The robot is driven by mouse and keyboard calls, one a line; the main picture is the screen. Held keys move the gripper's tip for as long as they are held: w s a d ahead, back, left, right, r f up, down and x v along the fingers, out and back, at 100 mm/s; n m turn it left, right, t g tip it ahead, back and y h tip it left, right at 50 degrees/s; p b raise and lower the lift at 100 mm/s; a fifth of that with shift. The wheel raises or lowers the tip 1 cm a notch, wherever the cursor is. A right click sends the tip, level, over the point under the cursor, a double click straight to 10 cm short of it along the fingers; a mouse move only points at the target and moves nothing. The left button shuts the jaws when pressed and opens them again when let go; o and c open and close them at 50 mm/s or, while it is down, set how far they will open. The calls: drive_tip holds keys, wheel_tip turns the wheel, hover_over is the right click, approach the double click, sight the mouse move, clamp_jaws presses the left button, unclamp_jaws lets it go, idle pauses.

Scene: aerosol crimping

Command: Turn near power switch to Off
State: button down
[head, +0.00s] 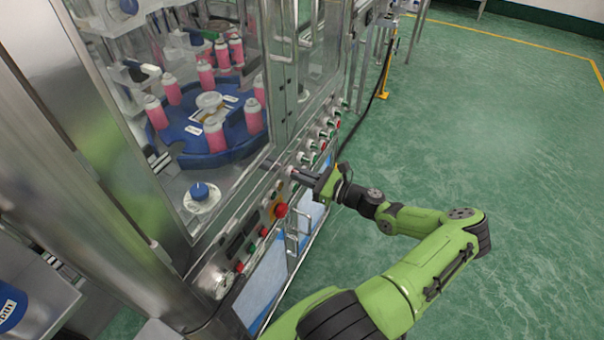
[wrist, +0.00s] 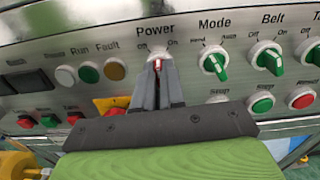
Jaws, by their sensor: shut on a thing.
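The power switch (wrist: 158,64) is a small red and white knob under the label "Power" in the wrist view, with "Off" at its upper left and "On" at its upper right. My gripper (wrist: 157,74) is shut on this knob, one dark finger on each side. The fingers cover most of the knob, so I cannot tell exactly which mark it points to. In the head view my gripper (head: 300,174) reaches the machine's front panel from the right, and the knob is hidden there.
Green Mode (wrist: 213,62) and Belt (wrist: 265,57) knobs sit to the right. Run and Fault lamps are to the left. A red emergency button (head: 281,210) and a metal handle (head: 292,240) stick out near my gripper. The green floor (head: 480,120) at right is clear.

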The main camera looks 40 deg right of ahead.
drive_tip(key=n, duration=0.5)
drive_tip(key=shift+f+n, duration=0.1)
drive_tip(key=shift+n, duration=0.2)
idle(0.4)
drive_tip(key=c, duration=1.2)
unclamp_jaws()
drive_tip(key=v, duration=1.5)
drive_tip(key=shift+s, duration=0.4)
